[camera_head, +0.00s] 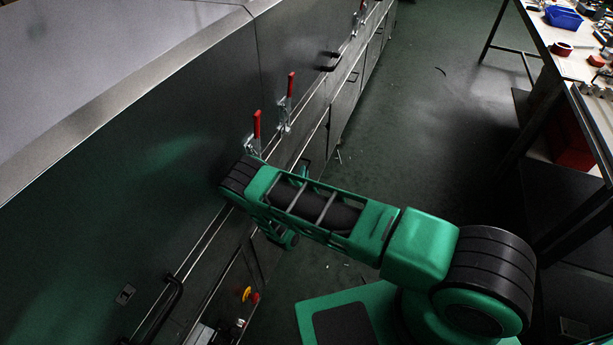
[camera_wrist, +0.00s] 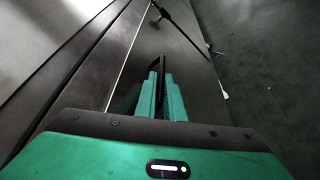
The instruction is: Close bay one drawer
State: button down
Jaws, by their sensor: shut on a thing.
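My gripper (camera_wrist: 162,88) shows in the wrist view with its two green fingers close together around a thin dark bar, which looks like a drawer handle (camera_wrist: 176,40). The bar runs up and left from between the fingers, along a dark grey front panel (camera_wrist: 143,50). Whether this drawer stands out from the dryer, and how far, I cannot tell. In the head view my arm reaches left to the dryer's side and hides the gripped handle and most of the drawer front.
The long dryer wall (camera_head: 130,200) fills the left, with red-handled clamps (camera_head: 257,125) and a black bar handle (camera_head: 160,308). A workbench (camera_head: 568,65) with a blue bin (camera_head: 564,17) stands right. The floor (camera_head: 430,110) between is mostly clear.

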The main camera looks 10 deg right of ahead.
jog(key=c, duration=2.2)
grip_release()
jog(key=shift+w+a+f, duration=0.1)
jog(key=shift+a, duration=0.35)
jog(key=v, duration=1)
jog(key=shift+s+d, duration=0.15)
jog(key=shift+s, duration=0.25)
